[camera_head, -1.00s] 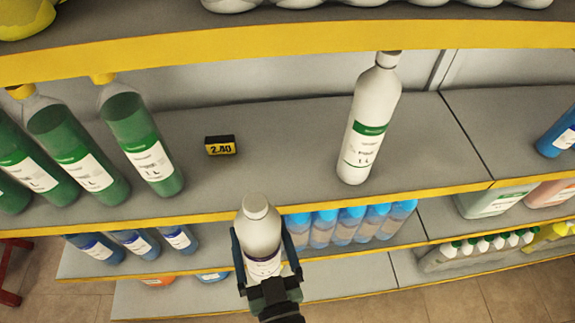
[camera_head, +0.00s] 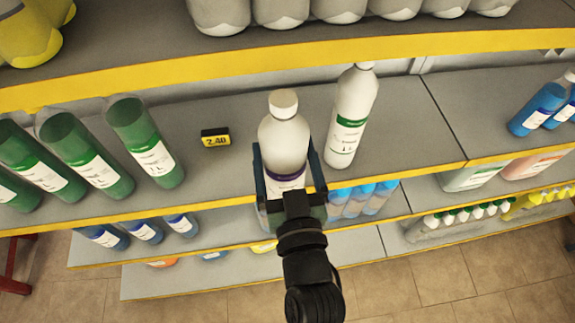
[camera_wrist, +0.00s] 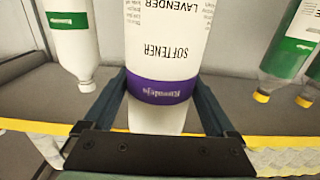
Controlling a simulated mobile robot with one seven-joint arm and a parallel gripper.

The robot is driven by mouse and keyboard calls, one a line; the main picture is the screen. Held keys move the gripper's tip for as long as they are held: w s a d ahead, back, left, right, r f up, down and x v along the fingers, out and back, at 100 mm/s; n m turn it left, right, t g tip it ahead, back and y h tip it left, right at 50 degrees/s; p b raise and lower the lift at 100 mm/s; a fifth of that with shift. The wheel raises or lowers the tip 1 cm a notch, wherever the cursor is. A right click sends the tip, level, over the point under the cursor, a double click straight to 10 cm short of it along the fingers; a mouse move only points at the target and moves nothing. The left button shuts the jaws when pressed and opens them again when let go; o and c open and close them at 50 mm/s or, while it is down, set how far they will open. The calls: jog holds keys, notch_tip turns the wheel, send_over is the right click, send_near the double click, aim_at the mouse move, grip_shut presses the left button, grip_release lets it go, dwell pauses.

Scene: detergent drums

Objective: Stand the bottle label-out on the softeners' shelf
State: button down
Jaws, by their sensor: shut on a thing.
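The held bottle (camera_head: 284,140) is white with a pale cap and a purple band, and looks upright. In the wrist view its label (camera_wrist: 170,45) reads "SOFTENER LAVENDER", upside down in the picture, and faces the wrist camera. My gripper (camera_head: 285,160) is shut around the bottle's body, one finger on each side; it also shows in the wrist view (camera_wrist: 160,88). The bottle overlaps the front edge of the middle shelf (camera_head: 235,165). Its base is hidden by my gripper, so I cannot tell whether it touches the shelf.
A white bottle with a green band (camera_head: 351,115) stands close to the right. A black and yellow 2.40 price tag (camera_head: 215,137) is to the left, beyond it several green bottles (camera_head: 145,145). Bare shelf lies between tag and held bottle. The yellow-edged upper shelf (camera_head: 300,60) overhangs behind.

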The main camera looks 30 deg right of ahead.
jog(key=w+d+f+p, duration=0.1)
jog(key=w+d+f, duration=0.2)
jog(key=w, duration=0.8)
jog(key=shift+w+d, duration=0.2)
jog(key=shift+w, duration=0.05)
jog(key=shift+f, duration=0.15)
grip_release()
jog(key=shift+f, duration=0.2)
jog(key=shift+s+a, duration=0.1)
